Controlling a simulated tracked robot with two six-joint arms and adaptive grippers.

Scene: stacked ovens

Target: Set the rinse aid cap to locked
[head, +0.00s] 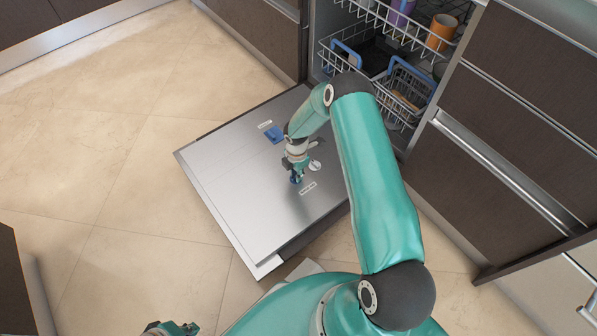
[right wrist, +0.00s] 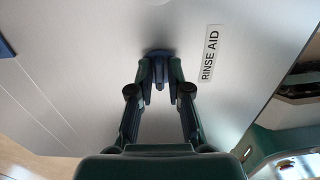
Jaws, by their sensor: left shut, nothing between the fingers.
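The rinse aid cap (right wrist: 158,53) is a small dark blue knob on the steel inner face of the lowered dishwasher door (head: 225,185). It sits beside the RINSE AID label (right wrist: 210,53), which also shows in the head view (head: 308,188). My right gripper (right wrist: 160,75) has its two fingertips closed on either side of the cap's grip; in the head view the right gripper (head: 296,172) largely covers the cap. The cap's setting marks cannot be read. My left gripper (head: 170,328) is shut and empty at the bottom edge of the head view, away from the door.
Tiled floor (head: 110,190) at left is clear.

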